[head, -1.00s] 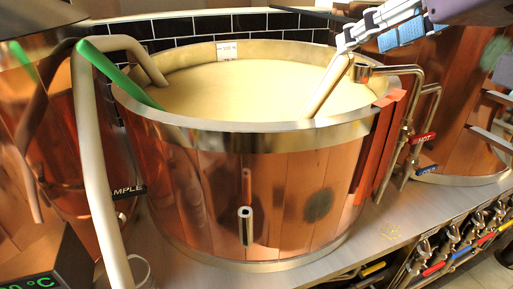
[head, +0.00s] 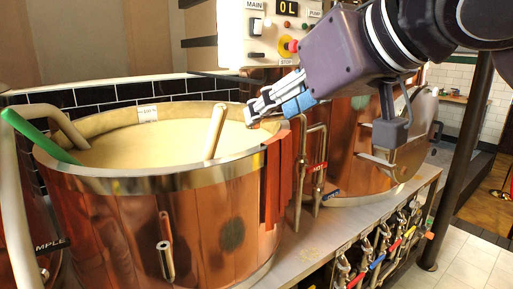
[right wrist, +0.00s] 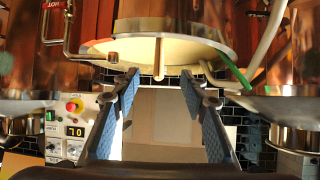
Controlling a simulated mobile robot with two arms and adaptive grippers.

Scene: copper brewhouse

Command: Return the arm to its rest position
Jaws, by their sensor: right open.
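My right gripper (head: 262,106) is open in the head view, beside the back right rim of a copper-clad vat (head: 120,215). In the right wrist view its blue-padded fingers (right wrist: 160,82) are spread with nothing between them. A pale stick (head: 214,134) stands tilted in the cream-coloured mash (head: 185,137), to the left of the gripper and apart from it. The stick also shows in the wrist view (right wrist: 157,58), beyond the fingers. My left gripper is not in view.
A control panel (head: 270,35) is on the wall behind the gripper. Pipes with a HOT tag (head: 319,168) stand right of the vat, before a second copper vessel (head: 350,140). A green handle (head: 38,135) leans in the vat's left side. Tiled floor (head: 465,255) lies right.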

